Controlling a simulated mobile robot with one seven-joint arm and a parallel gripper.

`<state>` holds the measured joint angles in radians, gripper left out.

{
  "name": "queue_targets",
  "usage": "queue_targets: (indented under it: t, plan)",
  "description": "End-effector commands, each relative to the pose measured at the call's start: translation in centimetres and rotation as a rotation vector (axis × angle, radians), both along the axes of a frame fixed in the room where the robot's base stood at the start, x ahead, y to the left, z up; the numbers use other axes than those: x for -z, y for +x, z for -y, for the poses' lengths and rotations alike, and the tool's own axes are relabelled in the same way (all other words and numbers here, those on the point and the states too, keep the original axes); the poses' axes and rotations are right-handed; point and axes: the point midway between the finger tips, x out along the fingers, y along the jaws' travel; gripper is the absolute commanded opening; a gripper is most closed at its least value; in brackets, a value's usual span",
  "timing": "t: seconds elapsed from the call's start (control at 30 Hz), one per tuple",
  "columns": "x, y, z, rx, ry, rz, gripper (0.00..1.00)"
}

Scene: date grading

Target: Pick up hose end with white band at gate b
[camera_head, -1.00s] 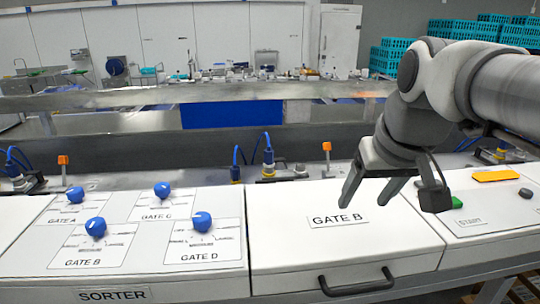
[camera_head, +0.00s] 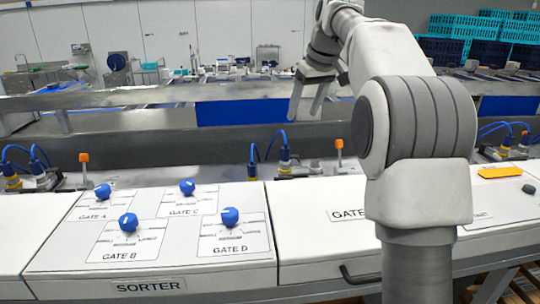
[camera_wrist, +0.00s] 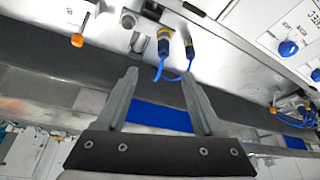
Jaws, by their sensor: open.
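Two blue hose ends stand behind the white housing labelled GATE B (camera_head: 344,214). In the head view, the left hose end (camera_head: 253,170) is plain blue, and the right hose end (camera_head: 285,155) sits above a yellow fitting. Both show in the wrist view, one at left (camera_wrist: 163,42) and one at right (camera_wrist: 189,47), with blue hoses looping down between the fingers. I cannot make out a white band on either. My gripper (camera_head: 307,112) is open and empty, above and beyond them; its fingers (camera_wrist: 160,78) point toward the hose ends.
The sorter panel (camera_head: 150,284) with blue knobs is at left. An orange-topped post (camera_head: 339,155) stands right of the hose ends. More blue hoses (camera_head: 38,160) are at far left. A metal rail (camera_head: 110,100) runs behind.

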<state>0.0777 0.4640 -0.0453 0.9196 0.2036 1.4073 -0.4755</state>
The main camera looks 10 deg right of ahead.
Motion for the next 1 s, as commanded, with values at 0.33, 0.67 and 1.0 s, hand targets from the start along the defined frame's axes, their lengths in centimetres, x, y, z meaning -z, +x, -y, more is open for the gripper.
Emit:
queue_targets:
  t: [0.33, 0.67, 1.0]
  plan:
    - [2.0, 2.3, 0.0, -0.031, -0.004, -0.005, 0.69]
    - [8.4, 4.7, -1.1, -0.029, -0.002, -0.005, 0.69]
    - [11.9, 6.0, -1.6, -0.029, -0.004, -0.003, 0.69]
